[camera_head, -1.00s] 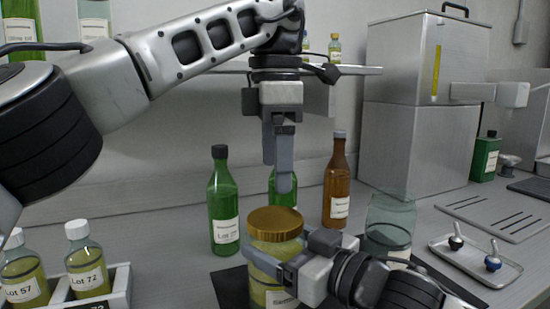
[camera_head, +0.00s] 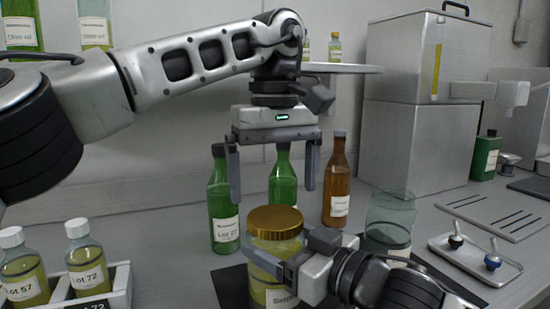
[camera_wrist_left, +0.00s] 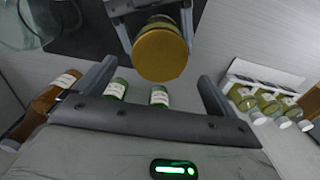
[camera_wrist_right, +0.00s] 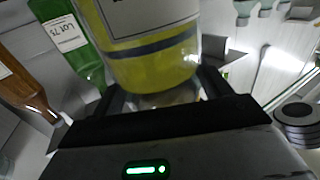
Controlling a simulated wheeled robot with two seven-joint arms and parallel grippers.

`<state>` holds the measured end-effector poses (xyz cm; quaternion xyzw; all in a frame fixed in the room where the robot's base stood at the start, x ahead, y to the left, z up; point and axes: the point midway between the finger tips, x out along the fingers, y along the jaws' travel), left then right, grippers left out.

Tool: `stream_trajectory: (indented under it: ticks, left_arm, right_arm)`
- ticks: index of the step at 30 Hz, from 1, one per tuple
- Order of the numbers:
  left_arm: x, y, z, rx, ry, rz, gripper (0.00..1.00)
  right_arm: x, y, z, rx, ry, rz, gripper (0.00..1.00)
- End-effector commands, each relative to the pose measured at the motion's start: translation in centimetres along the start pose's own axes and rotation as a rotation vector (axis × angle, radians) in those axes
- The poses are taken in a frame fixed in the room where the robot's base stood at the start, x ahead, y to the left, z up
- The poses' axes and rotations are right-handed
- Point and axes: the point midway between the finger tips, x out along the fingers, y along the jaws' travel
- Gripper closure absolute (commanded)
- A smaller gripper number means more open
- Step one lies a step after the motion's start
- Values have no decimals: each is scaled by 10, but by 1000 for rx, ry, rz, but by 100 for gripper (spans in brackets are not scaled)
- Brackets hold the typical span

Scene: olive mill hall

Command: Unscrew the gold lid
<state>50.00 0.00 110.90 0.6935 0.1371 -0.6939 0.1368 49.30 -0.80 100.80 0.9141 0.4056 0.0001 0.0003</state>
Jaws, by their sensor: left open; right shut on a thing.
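The gold lid (camera_head: 275,220) sits on a glass jar (camera_head: 272,262) of yellow-green contents on the dark mat. My right gripper (camera_head: 272,268) is shut on the jar's side below the lid. In the right wrist view the jar (camera_wrist_right: 150,62) stands between its fingers. My left gripper (camera_head: 272,182) is open and empty, pointing down above the lid, with its fingers wide apart. In the left wrist view the lid (camera_wrist_left: 161,54) shows between the left fingers, clear of both. The jar's lower part is partly hidden by the right gripper.
Green bottles (camera_head: 222,205) and a brown bottle (camera_head: 337,185) stand behind the jar. A glass beaker (camera_head: 390,220) is right of it, close to my right wrist. A metal tray (camera_head: 470,262) lies farther right. A bottle rack (camera_head: 122,285) stands front left.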

Motion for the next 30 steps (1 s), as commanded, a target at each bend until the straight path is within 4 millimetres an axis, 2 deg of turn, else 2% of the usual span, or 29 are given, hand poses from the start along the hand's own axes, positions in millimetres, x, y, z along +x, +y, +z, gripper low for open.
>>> stream_trajectory:
  ticks: [3, 9, 20, 21, 25, 26, 30]
  left_arm:
    - [20, -1, 0, 0, -2, -2, 5]
    - [42, 0, 0, -2, -1, -1, 5]
    - [48, 0, 0, -4, 0, 1, 5]
    - [48, 0, 0, -4, 0, 1, 10]
    - [48, 0, 0, -3, 0, 0, 46]
    - [48, 0, 0, -3, 0, 0, 50]
    - [48, 0, 0, -6, 0, 0, 50]
  right_arm:
    - [0, -1, 2, 1, -3, -1, 87]
    - [0, -1, 2, 2, -3, -2, 87]
    - [0, -1, 2, 2, -4, -2, 87]
    - [0, -1, 2, 2, -4, -2, 87]
    - [0, -1, 2, 2, -4, -2, 87]
    - [0, -1, 2, 2, -4, -2, 87]
    - [0, -1, 2, 2, -4, -1, 87]
